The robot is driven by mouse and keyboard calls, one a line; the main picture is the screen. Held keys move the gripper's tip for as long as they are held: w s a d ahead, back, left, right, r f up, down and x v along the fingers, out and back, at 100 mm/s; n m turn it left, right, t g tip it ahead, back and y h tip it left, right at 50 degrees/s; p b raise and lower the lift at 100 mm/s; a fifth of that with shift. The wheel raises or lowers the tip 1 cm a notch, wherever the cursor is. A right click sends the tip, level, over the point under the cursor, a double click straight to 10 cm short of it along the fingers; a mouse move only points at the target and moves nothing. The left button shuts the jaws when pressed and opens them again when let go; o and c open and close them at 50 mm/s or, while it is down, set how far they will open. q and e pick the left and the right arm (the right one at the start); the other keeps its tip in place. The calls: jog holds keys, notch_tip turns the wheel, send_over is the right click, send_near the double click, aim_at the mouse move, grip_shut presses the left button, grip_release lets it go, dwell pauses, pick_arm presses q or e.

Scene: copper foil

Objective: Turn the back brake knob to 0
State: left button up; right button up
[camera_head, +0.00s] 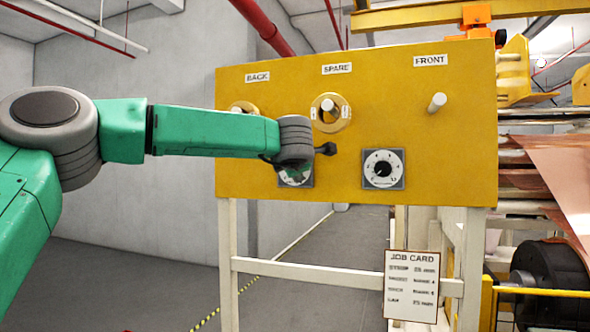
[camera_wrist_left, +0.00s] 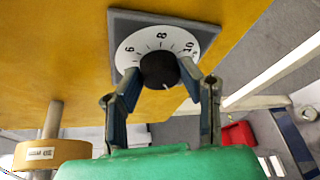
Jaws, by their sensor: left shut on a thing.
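The left dial shows as a grey square plate (camera_head: 306,181) low on the yellow panel, mostly hidden by my left arm's end in the head view. In the left wrist view its white face (camera_wrist_left: 128,55) carries the figures 6, 8 and 10 around a black knob (camera_wrist_left: 158,70). My left gripper (camera_wrist_left: 160,74) has its two fingers on opposite sides of this knob, shut on it. A small light mark shows at the knob's lower edge in that view. The zero is not visible. My right gripper is not in view.
The yellow panel (camera_head: 350,75) has BACK, SPARE and FRONT labels. A second dial (camera_head: 383,168) is to the right. A job card (camera_head: 412,285) hangs below.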

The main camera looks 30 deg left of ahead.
pick_arm(q)
jog(key=shift+a+f+n+h, duration=0.1)
jog(key=shift+f+n+h, duration=0.3)
jog(key=shift+n, duration=0.1)
dwell(0.3)
jog(key=o, duration=1.1)
jog(key=shift+c, duration=0.2)
jog(key=shift+o, duration=0.3)
jog(key=shift+a, duration=0.1)
jog(key=shift+r, duration=0.1)
jog(key=shift+r, duration=0.1)
jog(key=v, duration=1.1)
jog(key=shift+s, duration=0.2)
